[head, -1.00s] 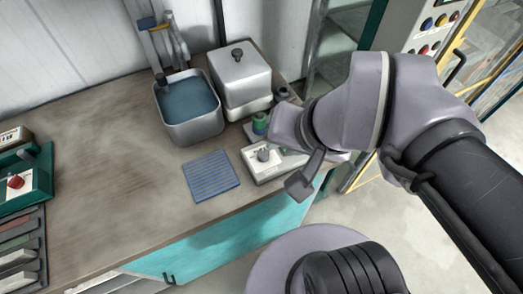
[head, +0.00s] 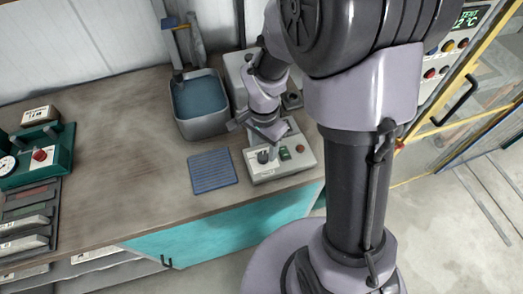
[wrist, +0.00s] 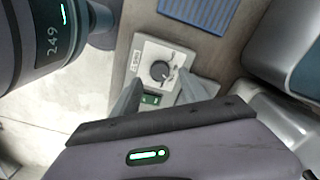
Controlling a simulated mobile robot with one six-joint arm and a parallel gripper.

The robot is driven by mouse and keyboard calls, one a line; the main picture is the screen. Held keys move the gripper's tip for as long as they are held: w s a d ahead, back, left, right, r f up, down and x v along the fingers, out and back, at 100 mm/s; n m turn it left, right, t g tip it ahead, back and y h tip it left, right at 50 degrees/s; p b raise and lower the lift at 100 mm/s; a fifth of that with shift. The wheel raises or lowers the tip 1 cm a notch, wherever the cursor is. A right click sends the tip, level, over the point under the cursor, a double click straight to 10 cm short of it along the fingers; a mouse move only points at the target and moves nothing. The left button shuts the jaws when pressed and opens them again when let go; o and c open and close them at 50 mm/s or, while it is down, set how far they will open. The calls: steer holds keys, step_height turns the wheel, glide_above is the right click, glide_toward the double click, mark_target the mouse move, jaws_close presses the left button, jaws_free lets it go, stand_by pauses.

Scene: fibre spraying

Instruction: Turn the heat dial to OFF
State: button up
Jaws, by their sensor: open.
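The heat dial (head: 264,157) is a dark round knob on a pale control box (head: 279,170) on the wooden bench. In the wrist view the dial (wrist: 160,71) shows a light pointer mark, and the small lettering beside it is unreadable. My gripper (head: 260,135) is over the box, its fingers pointing down. The box's far part is hidden by my gripper in the wrist view.
A red button (head: 300,149) sits on the box's right side. A blue ribbed mat (head: 212,171) lies to its left. A water-filled metal basin (head: 199,98) stands behind. A teal device (head: 40,157) is at the far left. The bench middle is clear.

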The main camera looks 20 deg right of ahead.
mark_target(263, 156)
step_height(263, 156, down, 4)
steer(key=shift+r+b, duration=0.25)
steer(key=shift+b, duration=0.1)
jaws_close()
